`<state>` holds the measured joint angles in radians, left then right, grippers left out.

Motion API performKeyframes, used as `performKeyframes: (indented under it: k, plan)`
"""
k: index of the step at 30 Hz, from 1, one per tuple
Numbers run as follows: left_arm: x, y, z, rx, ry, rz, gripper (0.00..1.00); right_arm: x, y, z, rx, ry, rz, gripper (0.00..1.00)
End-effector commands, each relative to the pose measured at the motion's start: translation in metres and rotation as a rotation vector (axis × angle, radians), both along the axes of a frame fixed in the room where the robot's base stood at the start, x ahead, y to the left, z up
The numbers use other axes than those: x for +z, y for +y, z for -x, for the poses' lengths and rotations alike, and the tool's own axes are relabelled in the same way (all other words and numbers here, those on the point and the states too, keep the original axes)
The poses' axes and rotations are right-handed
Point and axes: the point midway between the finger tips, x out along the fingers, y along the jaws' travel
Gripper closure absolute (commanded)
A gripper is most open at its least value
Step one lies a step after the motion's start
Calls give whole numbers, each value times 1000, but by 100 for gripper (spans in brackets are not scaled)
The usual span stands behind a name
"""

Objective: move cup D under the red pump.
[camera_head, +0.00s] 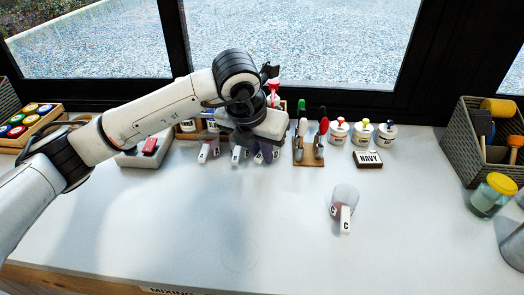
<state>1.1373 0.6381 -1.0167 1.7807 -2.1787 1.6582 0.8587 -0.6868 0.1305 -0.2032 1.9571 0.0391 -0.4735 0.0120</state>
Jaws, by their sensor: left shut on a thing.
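My left gripper (262,140) is low over the back of the white table, among the small clear cups. Its white and black housing hides the fingertips. It is shut on a cup, and the cup at the right of the row (268,153) is right beneath it. Two more cups, in the middle (240,153) and at the left (208,151), show beside it with white handles towards me. Their letters are too small to read, so I cannot tell which is cup D. A red pump head (273,91) rises behind the gripper; its lower part is hidden. My right gripper is not in view.
Cup C (344,208) stands alone at centre right. A rack of coloured tools (309,151), several white jars (338,132) and a NAVY block (368,159) stand along the back. A scale (145,154) is left. The front middle is clear.

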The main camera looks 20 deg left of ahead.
Motion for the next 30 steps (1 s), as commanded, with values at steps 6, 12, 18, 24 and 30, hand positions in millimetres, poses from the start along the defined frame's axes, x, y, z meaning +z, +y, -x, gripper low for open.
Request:
performKeyframes:
  k: [6,12,18,24,30]
  plan:
    - [-6,0,0,0,0,0,100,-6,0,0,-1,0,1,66]
    - [-4,0,0,0,0,0,66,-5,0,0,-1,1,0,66]
    - [-4,0,0,0,1,-1,66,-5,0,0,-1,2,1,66]
    - [9,1,4,0,-3,0,66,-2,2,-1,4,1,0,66]
    - [47,2,20,-1,-6,0,66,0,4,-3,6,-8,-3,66]
